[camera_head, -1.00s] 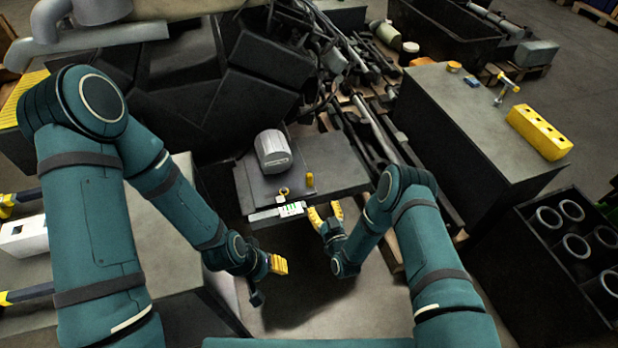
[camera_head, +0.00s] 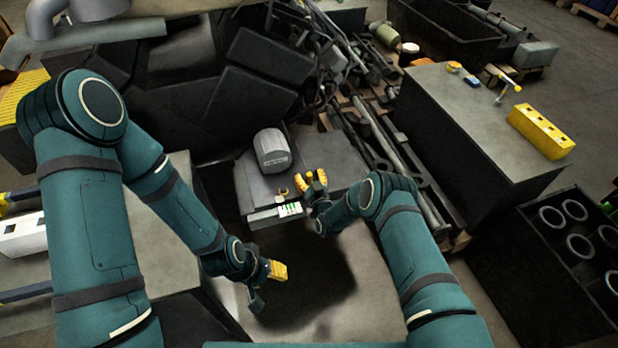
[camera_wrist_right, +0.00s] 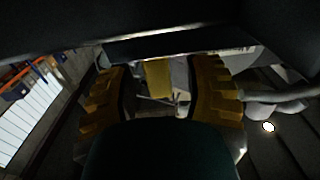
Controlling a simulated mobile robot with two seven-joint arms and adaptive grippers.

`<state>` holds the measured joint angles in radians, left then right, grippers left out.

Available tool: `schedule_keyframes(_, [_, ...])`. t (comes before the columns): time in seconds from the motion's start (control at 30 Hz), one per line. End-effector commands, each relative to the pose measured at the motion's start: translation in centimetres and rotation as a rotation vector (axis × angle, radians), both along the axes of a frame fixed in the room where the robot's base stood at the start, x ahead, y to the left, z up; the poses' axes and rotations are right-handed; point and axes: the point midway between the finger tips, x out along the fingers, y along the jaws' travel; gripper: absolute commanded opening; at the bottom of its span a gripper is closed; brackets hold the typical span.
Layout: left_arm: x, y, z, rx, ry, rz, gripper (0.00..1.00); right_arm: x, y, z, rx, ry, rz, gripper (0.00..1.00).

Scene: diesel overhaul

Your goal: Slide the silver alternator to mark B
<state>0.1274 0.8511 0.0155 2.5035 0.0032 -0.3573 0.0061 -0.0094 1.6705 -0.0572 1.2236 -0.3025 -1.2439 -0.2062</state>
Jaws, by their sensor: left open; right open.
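The silver alternator (camera_head: 271,150), a grey rounded cylinder, sits on the dark plate (camera_head: 243,190) of the bench in the head view. My right gripper (camera_head: 312,180) is open, right of and slightly nearer than the alternator, and apart from it. In the right wrist view its yellow-padded fingers (camera_wrist_right: 160,76) stand apart, with a yellow block (camera_wrist_right: 157,80) visible beyond the gap. My left gripper (camera_head: 268,286) is open and low in front of the bench, away from the alternator. I cannot make out a mark B.
A small brass-coloured ring (camera_head: 283,192) and a white label with green marks (camera_head: 290,209) are at the plate's front edge. A dark cabinet (camera_head: 475,130) stands right, bearing a yellow block (camera_head: 540,131). Pipes and scrap lie behind; the bench top right of the alternator is clear.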

Motion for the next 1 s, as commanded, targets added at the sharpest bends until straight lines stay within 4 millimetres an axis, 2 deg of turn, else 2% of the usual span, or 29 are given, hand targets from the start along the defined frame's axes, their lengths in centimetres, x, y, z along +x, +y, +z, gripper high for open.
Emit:
schedule_keyframes(0.27, [0.0, 0.0, 0.0, 0.0, 0.001, 0.0, 0.47, 0.2, 0.1, 0.0, 0.001, 0.0, 0.0, 0.5])
schedule_keyframes(0.3, [0.0, 0.0, 0.0, 0.0, 0.001, 0.0, 0.47, 0.2, 0.1, 0.0, 0.001, 0.0, 0.0, 0.53])
schedule_keyframes(0.37, [0.0, 0.0, 0.0, 0.0, 0.001, 0.0, 0.47, 0.2, 0.1, 0.0, 0.001, 0.0, 0.0, 0.32])
schedule_keyframes(0.4, [0.0, 0.0, 0.0, 0.0, 0.001, 0.0, 0.47, 0.2, 0.1, 0.0, 0.0, 0.0, 0.0, 0.18])
schedule_keyframes(0.47, [0.0, 0.0, 0.0, 0.0, 0.0, 0.0, 0.47, 0.2, 0.1, 0.0, 0.001, 0.0, 0.0, 0.0])
schedule_keyframes(0.8, [0.0, 0.0, -0.2, 0.0, 0.001, 0.0, 0.47, 0.3, -0.1, 0.0, 0.0, -0.001, 0.0, 0.0])
schedule_keyframes(1.0, [-0.4, -0.1, -1.5, -0.002, 0.008, -0.006, 0.47, 1.0, -2.3, -0.1, 0.001, -0.002, -0.006, 0.0])
